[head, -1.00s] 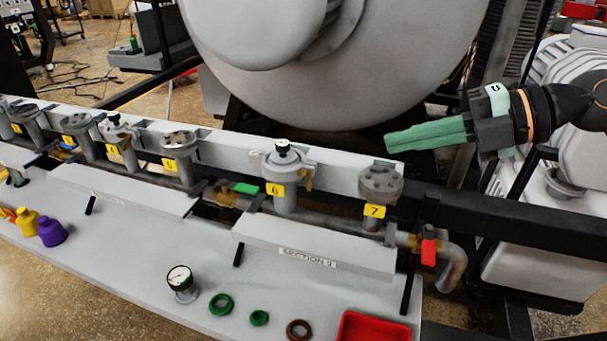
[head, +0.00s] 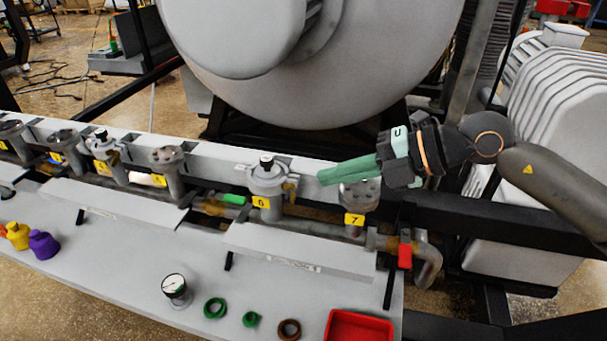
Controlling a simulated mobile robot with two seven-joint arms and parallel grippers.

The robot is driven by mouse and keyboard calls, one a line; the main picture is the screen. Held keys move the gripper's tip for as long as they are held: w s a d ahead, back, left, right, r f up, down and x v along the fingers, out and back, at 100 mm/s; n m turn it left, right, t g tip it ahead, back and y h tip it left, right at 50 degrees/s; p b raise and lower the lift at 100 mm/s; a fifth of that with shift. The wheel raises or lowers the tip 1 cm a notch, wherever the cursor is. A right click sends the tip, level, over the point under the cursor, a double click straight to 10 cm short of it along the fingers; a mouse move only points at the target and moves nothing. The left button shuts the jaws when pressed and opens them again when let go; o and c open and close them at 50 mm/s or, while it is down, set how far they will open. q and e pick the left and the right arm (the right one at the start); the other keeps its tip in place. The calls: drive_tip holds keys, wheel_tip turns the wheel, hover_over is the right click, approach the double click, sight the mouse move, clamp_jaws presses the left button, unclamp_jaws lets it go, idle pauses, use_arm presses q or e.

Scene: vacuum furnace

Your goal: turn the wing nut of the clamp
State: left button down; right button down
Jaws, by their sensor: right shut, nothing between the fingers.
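The clamp (head: 270,172) sits around the top of the port labelled 6, under a black-and-white cap. A small brass-coloured part, which looks like its wing nut (head: 291,187), is on the clamp's right side. My right gripper (head: 320,178) has green fingers, which are shut and empty. Its tips point left, a little to the right of the wing nut and apart from it as far as I can tell. The fingers pass above the port labelled 7 (head: 356,205) and hide part of its top. My left gripper is not in view.
A large grey furnace vessel (head: 310,75) stands behind the pipe row. A red-handled valve (head: 404,255) is at the right end. On the front shelf are a gauge (head: 175,288), green rings (head: 215,307), a brown ring (head: 289,329) and a red tray (head: 334,322).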

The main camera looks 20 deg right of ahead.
sight(287, 187)
drive_tip(key=shift+p+x, duration=0.3)
drive_tip(key=shift+x, duration=2.7)
